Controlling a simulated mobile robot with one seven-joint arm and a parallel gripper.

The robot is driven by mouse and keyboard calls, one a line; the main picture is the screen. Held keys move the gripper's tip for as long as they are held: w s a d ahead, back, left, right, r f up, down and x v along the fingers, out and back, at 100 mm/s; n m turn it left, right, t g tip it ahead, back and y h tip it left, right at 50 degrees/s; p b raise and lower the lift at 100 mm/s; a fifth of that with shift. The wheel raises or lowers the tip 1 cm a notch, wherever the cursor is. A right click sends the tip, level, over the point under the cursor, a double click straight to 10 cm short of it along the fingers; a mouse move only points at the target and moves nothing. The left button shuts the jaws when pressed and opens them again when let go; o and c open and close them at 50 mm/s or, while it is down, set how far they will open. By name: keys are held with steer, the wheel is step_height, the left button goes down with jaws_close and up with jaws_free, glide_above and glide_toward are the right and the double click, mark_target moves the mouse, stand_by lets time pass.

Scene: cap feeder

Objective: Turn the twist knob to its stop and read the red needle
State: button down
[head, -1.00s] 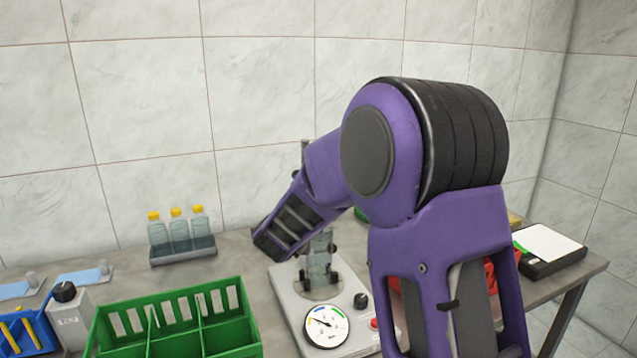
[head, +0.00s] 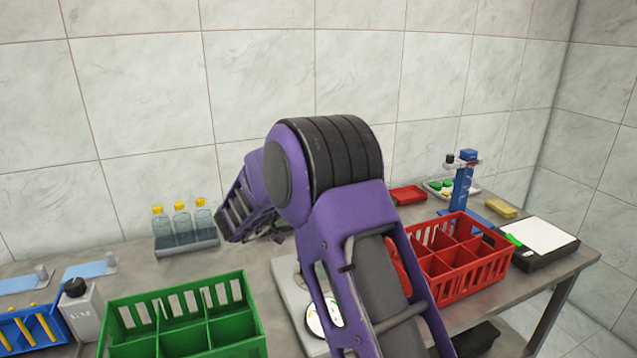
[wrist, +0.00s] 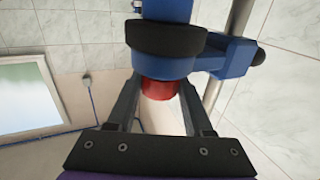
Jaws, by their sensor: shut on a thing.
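In the wrist view my gripper (wrist: 162,112) is closed with its two fingers on either side of a red round part (wrist: 158,92). This part sits under a black collar (wrist: 165,40) on a blue body. I cannot tell whether the red part is the twist knob. The white dial (head: 313,322) shows only as a sliver behind my arm, on a pale base (head: 287,276). Its red needle cannot be read, and the dark knob on that base is hidden.
A green crate (head: 180,290) stands in front left of the dial, and a rack of yellow-capped bottles (head: 187,244) behind it. A red crate (head: 470,282) and a blue stand (head: 463,182) stand at right. A grey pole (wrist: 222,75) rises beside the gripper.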

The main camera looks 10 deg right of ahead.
steer(key=shift+c, duration=1.5)
jaws_free()
steer(key=v, duration=1.7)
steer(key=shift+a, duration=0.2)
steer(key=shift+r, duration=0.1)
